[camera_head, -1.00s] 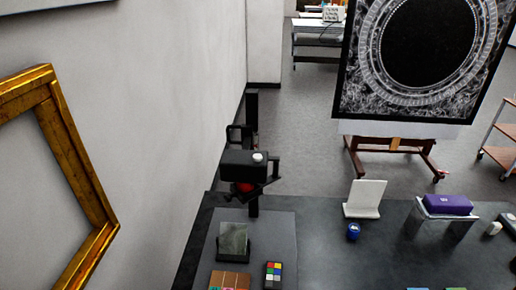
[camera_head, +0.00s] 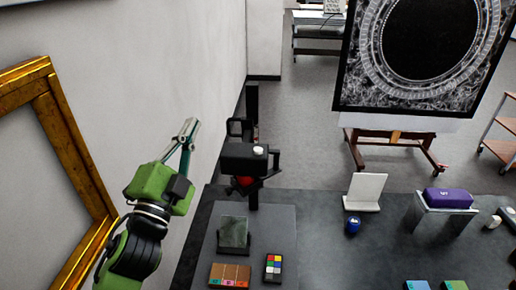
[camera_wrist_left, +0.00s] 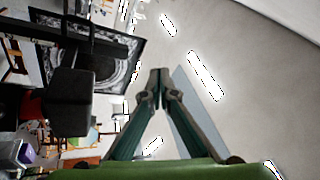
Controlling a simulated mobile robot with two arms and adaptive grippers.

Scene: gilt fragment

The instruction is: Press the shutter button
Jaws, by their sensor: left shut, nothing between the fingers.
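A black camera (camera_head: 240,157) is mounted on a dark upright stand at the back left of the dark table. A white round shutter button (camera_head: 259,150) sits on its top, towards the right. My left gripper (camera_head: 190,124) is shut and empty, raised to the left of the camera and apart from it, tips pointing up and away. In the left wrist view its fingertips (camera_wrist_left: 158,72) meet, with a large black block-shaped object (camera_wrist_left: 72,98), which may be the camera, to their left. My right gripper is not in view.
A gilt frame (camera_head: 62,118) hangs on the wall near my left arm. On the table (camera_head: 310,240) are a grey panel on a stand (camera_head: 234,232), a colour chart (camera_head: 273,268), a white stand (camera_head: 365,191), a blue jar (camera_head: 352,225) and a purple box (camera_head: 448,198).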

